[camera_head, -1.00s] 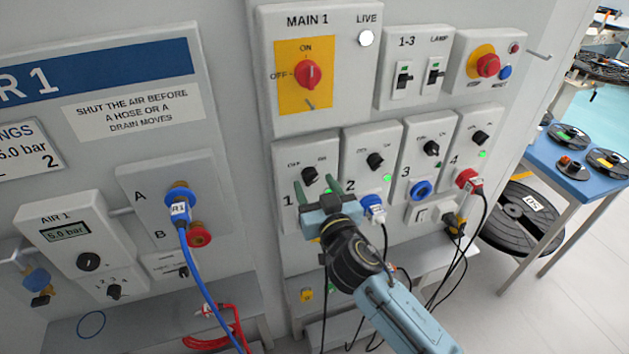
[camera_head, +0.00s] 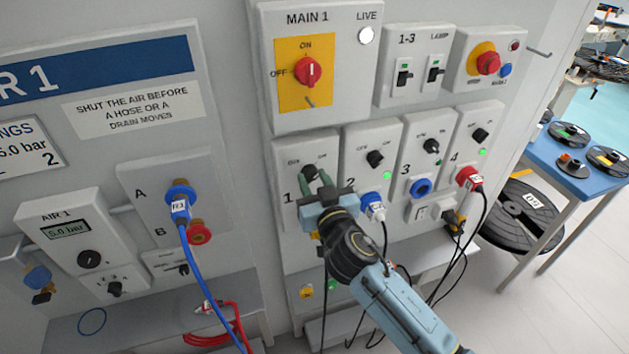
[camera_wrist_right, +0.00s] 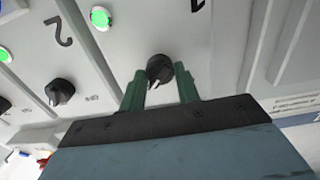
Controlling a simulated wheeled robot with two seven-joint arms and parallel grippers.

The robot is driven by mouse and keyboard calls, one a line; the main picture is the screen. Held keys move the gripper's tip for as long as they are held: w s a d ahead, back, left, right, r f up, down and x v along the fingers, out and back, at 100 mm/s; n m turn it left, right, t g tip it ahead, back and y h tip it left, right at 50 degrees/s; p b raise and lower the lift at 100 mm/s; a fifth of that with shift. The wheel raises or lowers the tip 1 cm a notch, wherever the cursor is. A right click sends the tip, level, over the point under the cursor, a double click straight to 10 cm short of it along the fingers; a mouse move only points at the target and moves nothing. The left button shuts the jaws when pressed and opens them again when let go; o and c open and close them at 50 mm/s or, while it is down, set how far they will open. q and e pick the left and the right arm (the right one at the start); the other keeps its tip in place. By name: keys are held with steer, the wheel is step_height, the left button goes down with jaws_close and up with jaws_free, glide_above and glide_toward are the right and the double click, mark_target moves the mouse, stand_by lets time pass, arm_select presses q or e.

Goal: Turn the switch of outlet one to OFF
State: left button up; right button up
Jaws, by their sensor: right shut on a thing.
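The outlet one panel (camera_head: 288,213) carries a large "1" and a black rotary switch (camera_head: 308,171) near its top. My right gripper (camera_head: 317,188) reaches it from below right, its green fingers at the switch. In the right wrist view the switch (camera_wrist_right: 160,70) sits between the two finger tips (camera_wrist_right: 161,82), which are shut on it. The switch's pale mark points down and slightly left there. A lit green lamp (camera_wrist_right: 100,17) shows on the same panel in the wrist view; in the head view the gripper hides it. The switch's labels are partly covered. My left gripper is out of view.
Outlet two's switch (camera_head: 375,158) and blue plug (camera_head: 373,206) are close on the right, with cables hanging below. The MAIN 1 red switch (camera_head: 308,71) is above. The air panel with a blue hose (camera_head: 206,290) is on the left. A shelf (camera_head: 425,256) runs below.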

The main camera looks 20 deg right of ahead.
steer(key=shift+n, duration=0.3)
steer(key=n, duration=0.3)
steer(key=shift+n, duration=0.3)
steer(key=n+p, duration=0.1)
steer(key=n, duration=0.3)
steer(key=shift+n, duration=0.3)
steer(key=n, duration=0.4)
steer(key=shift+n+p, duration=0.65)
steer(key=shift+n, duration=1.85)
steer(key=o, duration=1)
